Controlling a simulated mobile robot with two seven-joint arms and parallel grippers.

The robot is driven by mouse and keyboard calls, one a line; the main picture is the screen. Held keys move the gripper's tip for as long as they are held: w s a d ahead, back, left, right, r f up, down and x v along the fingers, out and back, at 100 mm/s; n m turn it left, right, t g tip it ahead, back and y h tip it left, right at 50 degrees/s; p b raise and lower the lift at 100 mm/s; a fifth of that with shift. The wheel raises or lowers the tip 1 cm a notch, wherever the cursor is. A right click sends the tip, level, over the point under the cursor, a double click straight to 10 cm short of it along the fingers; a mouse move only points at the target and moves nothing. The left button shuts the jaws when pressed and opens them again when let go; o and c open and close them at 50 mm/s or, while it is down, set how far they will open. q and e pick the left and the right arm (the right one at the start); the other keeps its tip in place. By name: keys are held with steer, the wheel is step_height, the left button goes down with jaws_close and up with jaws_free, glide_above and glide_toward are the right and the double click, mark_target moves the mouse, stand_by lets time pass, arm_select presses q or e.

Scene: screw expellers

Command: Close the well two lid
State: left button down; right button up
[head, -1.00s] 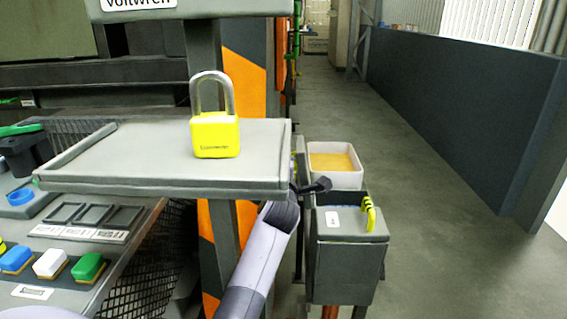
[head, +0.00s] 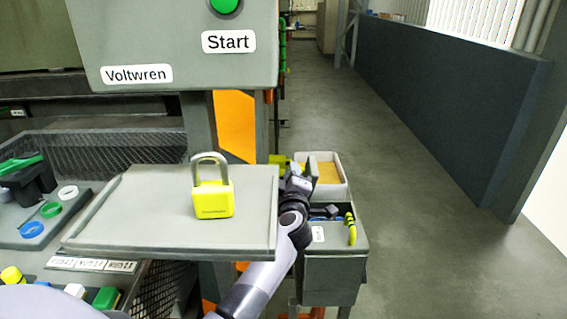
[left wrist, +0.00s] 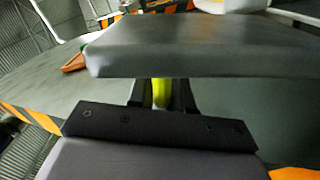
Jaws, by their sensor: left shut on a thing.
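In the head view my left gripper (head: 298,183) is beside the pale bin with yellow-orange contents (head: 328,174), past the right edge of the grey shelf. In the left wrist view its fingers (left wrist: 161,95) are shut on a yellow-green handle (left wrist: 160,92), just below a thick grey slab (left wrist: 190,48) that looks like a lid. A yellow piece (head: 279,159) shows behind the gripper in the head view. Well numbers are not readable. My right gripper is out of view.
A yellow padlock (head: 213,198) stands on the grey shelf (head: 130,220), left of my arm. A control box with a green Start button (head: 226,4) hangs above it. Coloured buttons and rings lie at left. The floor (head: 410,200) at right is clear.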

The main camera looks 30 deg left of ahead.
arm_select(q)
steer(key=shift+w+d+f+m+p, duration=0.1)
steer(key=shift+w+d+m+p, duration=0.15)
steer(key=shift+d+m+p, duration=0.25)
steer(key=shift+w+d+m+p, duration=0.2)
steer(key=shift+d+m+p, duration=0.2)
steer(key=shift+m+p, duration=0.15)
steer(key=shift+w+d+f+p, duration=0.15)
steer(key=shift+d+p, duration=0.05)
steer(key=shift+p, duration=0.1)
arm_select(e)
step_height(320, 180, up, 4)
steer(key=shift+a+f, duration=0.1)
arm_select(q)
steer(key=shift+m, duration=0.25)
steer(key=shift+f, duration=0.1)
steer(key=c, duration=1.1)
jaws_free()
steer(key=shift+r, duration=0.2)
